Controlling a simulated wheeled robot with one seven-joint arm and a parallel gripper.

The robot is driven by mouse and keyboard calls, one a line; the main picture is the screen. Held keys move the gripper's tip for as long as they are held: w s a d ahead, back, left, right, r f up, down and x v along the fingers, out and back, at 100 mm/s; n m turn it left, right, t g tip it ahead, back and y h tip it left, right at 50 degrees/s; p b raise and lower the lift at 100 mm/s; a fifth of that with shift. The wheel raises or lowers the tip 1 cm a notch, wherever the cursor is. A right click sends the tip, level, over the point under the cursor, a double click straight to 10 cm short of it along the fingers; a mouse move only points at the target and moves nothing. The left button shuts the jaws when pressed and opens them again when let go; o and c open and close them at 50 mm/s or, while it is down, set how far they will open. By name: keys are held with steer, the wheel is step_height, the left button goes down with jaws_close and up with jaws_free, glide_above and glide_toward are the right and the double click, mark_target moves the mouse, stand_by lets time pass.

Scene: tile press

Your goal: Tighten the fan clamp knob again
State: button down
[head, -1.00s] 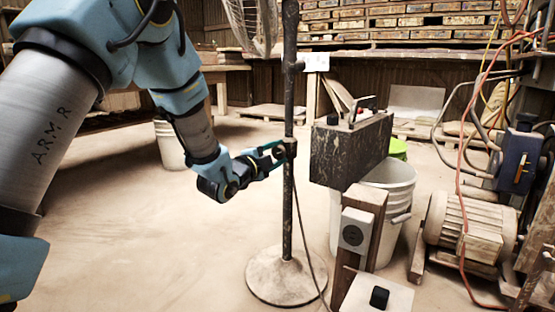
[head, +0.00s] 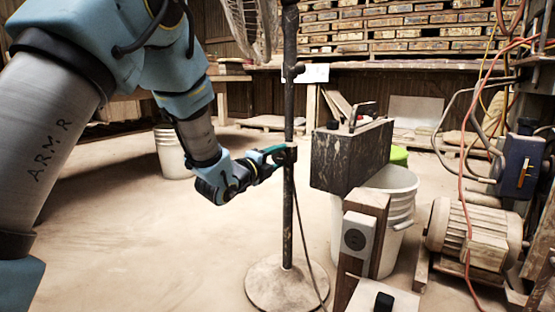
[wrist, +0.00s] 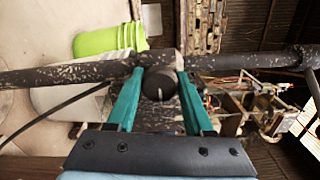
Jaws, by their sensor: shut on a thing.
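The fan stand (head: 288,215) is a dark upright pole on a round, dusty base, with the wire-caged fan (head: 246,25) at its top. The clamp knob (wrist: 158,84) is round and dark with a pale mark, in front of the clamp on the pole (wrist: 75,74). My gripper (head: 277,153) reaches in from the left at the clamp's height. In the wrist view its two green fingers (wrist: 158,88) stand on either side of the knob and are shut on it. In the head view the knob is hidden by the fingers.
A dark control box (head: 350,155) on a wooden post stands right of the pole, with a white bucket (head: 400,205) behind it. A motor (head: 475,235) and hanging cables are farther right. A cord runs down beside the pole.

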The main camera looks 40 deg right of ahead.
steer(key=shift+c, duration=1.4)
jaws_free()
steer(key=shift+a, duration=0.1)
steer(key=p+v, duration=0.4)
steer(key=v, duration=0.6)
steer(key=shift+a, duration=0.3)
